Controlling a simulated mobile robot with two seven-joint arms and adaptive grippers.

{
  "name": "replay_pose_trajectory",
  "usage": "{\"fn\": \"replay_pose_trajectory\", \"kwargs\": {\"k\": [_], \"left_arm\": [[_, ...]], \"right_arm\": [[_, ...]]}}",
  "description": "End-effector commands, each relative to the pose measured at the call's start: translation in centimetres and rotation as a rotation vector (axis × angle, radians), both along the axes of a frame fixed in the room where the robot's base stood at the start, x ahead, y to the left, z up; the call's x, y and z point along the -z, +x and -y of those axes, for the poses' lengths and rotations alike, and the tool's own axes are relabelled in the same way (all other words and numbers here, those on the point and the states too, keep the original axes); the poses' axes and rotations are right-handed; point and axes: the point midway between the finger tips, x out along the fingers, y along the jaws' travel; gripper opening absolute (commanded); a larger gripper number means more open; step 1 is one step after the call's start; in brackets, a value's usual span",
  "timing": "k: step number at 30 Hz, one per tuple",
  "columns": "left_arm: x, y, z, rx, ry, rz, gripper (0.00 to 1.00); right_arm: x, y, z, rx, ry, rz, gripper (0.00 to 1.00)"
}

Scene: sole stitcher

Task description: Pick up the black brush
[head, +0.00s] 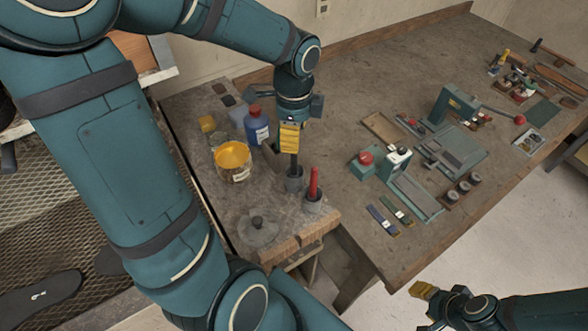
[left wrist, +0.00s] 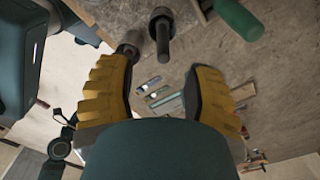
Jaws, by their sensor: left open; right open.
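The black brush (head: 294,163) stands upright in a small dark cup (head: 294,184) on the workbench. My left gripper (head: 291,137), with yellow fingers, is directly above it, pointing down. In the left wrist view a black upright rod, seemingly the brush (left wrist: 162,36), shows just beyond the open fingers (left wrist: 162,72), near the top edge and roughly centred between them. No grip on it is visible. A red-handled brush (head: 314,183) stands in another cup (head: 313,203) just to the right. My right gripper (head: 428,298) is open and empty at the lower right, off the bench.
A can of yellow glue (head: 233,160), a blue bottle (head: 256,126) and a yellow block (head: 207,124) stand left of the gripper. A round lidded dish (head: 258,229) lies near the bench edge. Teal presses (head: 455,104) and tools occupy the bench to the right.

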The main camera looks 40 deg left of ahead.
Motion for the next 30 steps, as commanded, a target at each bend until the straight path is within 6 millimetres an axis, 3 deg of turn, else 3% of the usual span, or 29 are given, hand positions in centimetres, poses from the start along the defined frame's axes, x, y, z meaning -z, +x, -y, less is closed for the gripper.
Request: {"fn": "replay_pose_trajectory", "kwargs": {"k": [5,15,24,28,30], "left_arm": [[1.1,0.0,0.0,-0.001,-0.001,-0.002,0.51],[5.4,0.2,-0.2,0.001,-0.001,-0.002,0.51],[5.6,0.3,-0.2,0.001,-0.001,0.000,0.50],[5.6,0.3,-0.2,0.001,-0.001,0.000,0.05],[5.6,0.3,-0.2,0.001,-0.001,0.000,0.00]], "right_arm": [[0.1,0.0,0.0,0.000,0.000,0.000,0.47],[0.5,0.0,0.0,0.000,-0.001,0.000,0.47],[0.5,0.0,0.0,0.000,-0.001,0.000,0.47],[0.5,0.0,0.0,0.000,-0.001,0.000,0.47],[0.5,0.0,0.0,0.000,-0.001,0.000,0.47]]}}
